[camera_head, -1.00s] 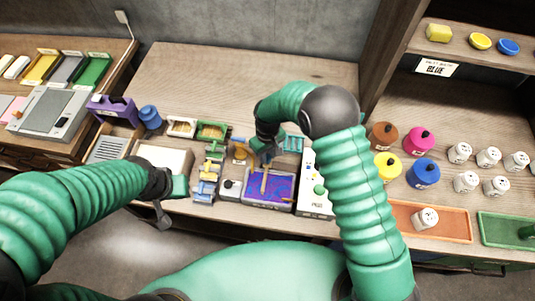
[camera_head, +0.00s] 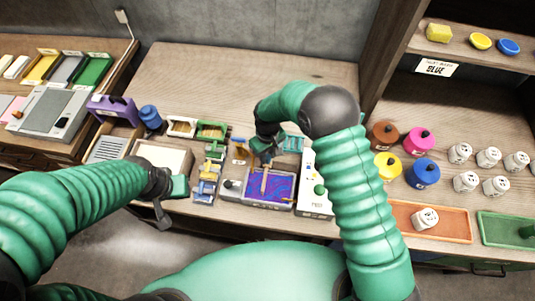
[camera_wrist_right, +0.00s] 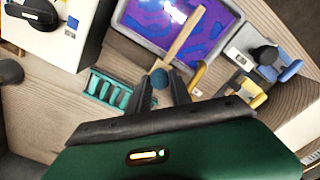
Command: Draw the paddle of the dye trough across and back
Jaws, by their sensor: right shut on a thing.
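The dye trough (camera_head: 268,206) is a grey tray of purple and blue swirled liquid on the bench. Its wooden paddle (camera_head: 264,184) lies partly over the liquid.
A teal rack (camera_head: 291,144) stands just beyond the trough. The bench behind is clear.

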